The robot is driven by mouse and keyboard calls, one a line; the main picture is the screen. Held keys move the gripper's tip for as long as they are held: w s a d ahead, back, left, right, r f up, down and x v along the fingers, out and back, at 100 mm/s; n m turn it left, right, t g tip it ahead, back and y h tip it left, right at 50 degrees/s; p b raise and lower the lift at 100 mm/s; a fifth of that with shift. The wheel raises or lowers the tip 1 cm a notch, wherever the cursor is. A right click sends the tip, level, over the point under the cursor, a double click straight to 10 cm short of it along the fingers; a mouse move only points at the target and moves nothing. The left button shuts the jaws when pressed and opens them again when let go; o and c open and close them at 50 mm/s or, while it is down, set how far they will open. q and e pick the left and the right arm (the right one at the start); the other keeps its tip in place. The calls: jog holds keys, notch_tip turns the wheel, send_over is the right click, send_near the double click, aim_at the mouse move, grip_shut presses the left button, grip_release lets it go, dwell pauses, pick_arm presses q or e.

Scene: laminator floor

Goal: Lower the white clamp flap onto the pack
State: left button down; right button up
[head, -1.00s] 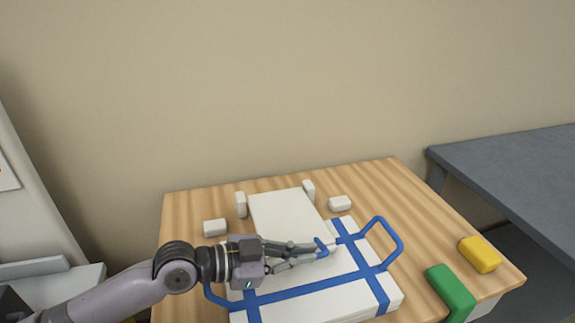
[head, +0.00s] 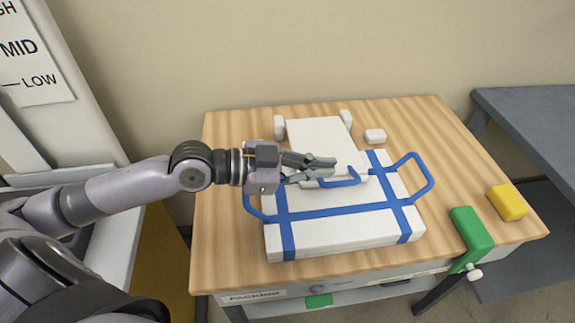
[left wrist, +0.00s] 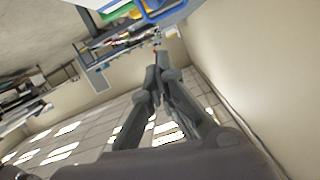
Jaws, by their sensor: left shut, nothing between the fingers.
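The white clamp flap (head: 318,132) is a flat plate at the back of the pack, between two small white posts. Its front end reaches over the pack, with a blue piece (head: 347,180) there. I cannot tell whether it rests flat on the pack. The pack (head: 340,233) is white, with blue straps and a blue loop at each side. My left gripper (head: 328,169) is shut and empty, over the flap's front end and close to the blue piece. It partly hides the flap. In the left wrist view its fingertips (left wrist: 158,62) are close together. My right gripper is not in view.
The pack lies on a wooden table (head: 225,240). A green block (head: 470,230) is at the front right edge and a yellow block (head: 507,202) at the right. A small white block (head: 375,136) is behind the pack. A grey table (head: 540,125) stands at the right.

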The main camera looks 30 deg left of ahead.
pick_arm(q)
jog(key=v, duration=0.6)
jog(key=shift+p, duration=0.3)
dwell(0.4)
